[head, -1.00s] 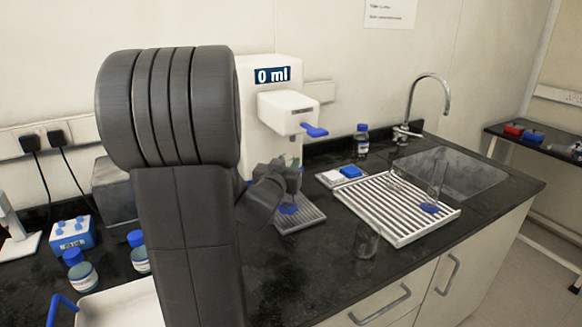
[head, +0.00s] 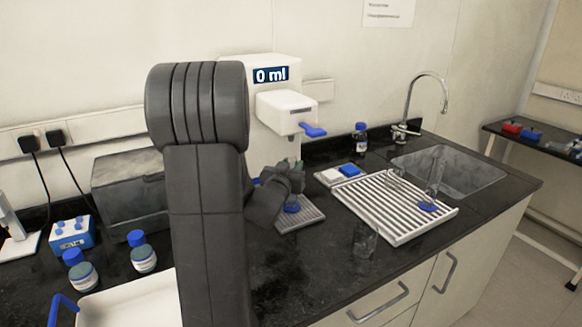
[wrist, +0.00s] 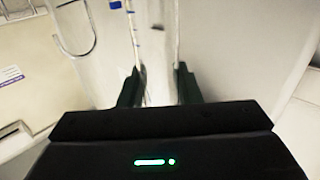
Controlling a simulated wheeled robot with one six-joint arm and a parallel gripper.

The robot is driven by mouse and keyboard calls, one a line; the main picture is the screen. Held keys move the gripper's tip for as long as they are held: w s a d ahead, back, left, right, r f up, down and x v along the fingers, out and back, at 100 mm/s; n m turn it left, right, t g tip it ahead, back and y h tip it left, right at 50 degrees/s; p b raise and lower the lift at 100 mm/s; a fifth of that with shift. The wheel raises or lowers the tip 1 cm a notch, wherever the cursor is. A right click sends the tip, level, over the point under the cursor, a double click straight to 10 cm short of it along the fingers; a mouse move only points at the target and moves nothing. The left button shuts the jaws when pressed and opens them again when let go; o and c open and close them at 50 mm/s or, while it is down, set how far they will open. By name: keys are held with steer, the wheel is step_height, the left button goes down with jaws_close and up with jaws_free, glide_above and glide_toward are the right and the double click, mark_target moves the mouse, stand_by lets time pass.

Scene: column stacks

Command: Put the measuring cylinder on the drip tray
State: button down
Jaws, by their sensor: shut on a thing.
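The measuring cylinder is clear with a blue foot (head: 291,207). In the wrist view the clear tube (wrist: 156,50) with blue marks stands between the two dark fingers. My gripper (wrist: 158,88) is shut on it; in the head view my gripper (head: 292,176) hides most of the tube. The grey ribbed drip tray (head: 306,219) lies under the dispenser's spout. The blue foot shows over the tray's back left part. The tube looks about upright. I cannot tell whether the foot touches the tray.
The white dispenser (head: 285,103) reading 0 ml, with a blue lever, stands behind the tray. To the right are a white draining rack (head: 385,214) with glassware, a clear beaker (head: 365,241) and a sink (head: 462,172). Blue-capped bottles (head: 143,254) stand at left.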

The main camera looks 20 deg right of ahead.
steer(key=shift+f, duration=0.15)
steer(key=c, duration=1.1)
jaws_free()
steer(key=shift+o, duration=0.2)
steer(key=b+v, duration=0.1)
steer(key=v, duration=1.1)
steer(key=shift+r, duration=0.2)
